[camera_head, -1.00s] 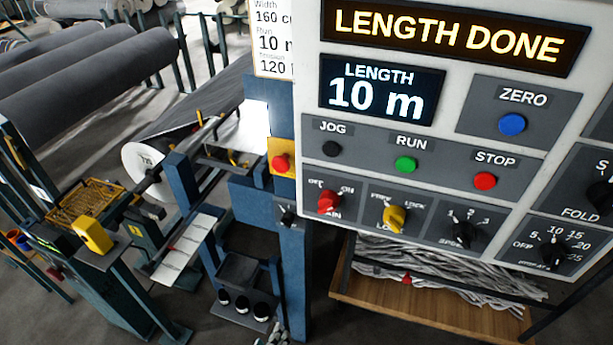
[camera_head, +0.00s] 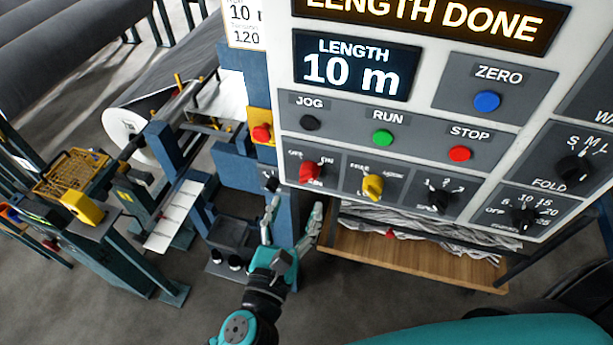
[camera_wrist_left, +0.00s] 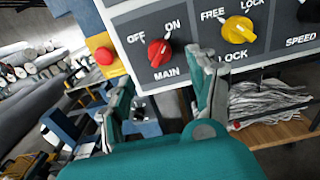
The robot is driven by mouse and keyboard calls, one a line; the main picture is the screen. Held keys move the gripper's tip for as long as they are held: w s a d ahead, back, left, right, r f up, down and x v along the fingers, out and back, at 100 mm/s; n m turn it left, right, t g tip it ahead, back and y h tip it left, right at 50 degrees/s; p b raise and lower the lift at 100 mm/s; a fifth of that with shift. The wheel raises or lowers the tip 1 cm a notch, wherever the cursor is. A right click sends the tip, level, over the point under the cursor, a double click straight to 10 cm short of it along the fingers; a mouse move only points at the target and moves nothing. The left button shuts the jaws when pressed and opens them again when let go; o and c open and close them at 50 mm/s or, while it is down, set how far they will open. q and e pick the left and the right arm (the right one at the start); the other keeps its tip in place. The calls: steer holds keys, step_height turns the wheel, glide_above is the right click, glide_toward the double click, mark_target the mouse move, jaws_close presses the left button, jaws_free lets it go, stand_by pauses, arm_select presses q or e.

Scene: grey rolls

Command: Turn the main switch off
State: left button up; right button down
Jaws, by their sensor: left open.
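The main switch (camera_head: 311,173) is a red knob on the grey control panel, between the labels OFF on its left and ON on its right. In the left wrist view the red knob (camera_wrist_left: 159,53) shows above the word MAIN, and its handle seems tilted toward ON. My left gripper (camera_head: 293,204) is open and empty, fingers pointing up, below the switch in the head view. In the wrist view its fingers (camera_wrist_left: 166,84) stand apart, below the knob and not touching it. My right gripper is not in view.
The yellow lock knob (camera_head: 373,187) sits right of the switch, and the speed knob (camera_head: 438,197) beyond it. A red button on a yellow plate (camera_head: 261,133) is to the left. A wooden shelf (camera_head: 405,259) with grey strips is below the panel.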

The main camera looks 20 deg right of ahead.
mark_target(306, 182)
arm_select(q)
steer(key=b+x, duration=0.1)
steer(key=x, duration=0.7)
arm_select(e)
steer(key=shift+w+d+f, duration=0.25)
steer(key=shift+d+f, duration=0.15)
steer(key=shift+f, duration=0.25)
arm_select(q)
steer(key=shift+s, duration=0.1)
steer(key=shift+c, duration=0.3)
steer(key=c, duration=1.1)
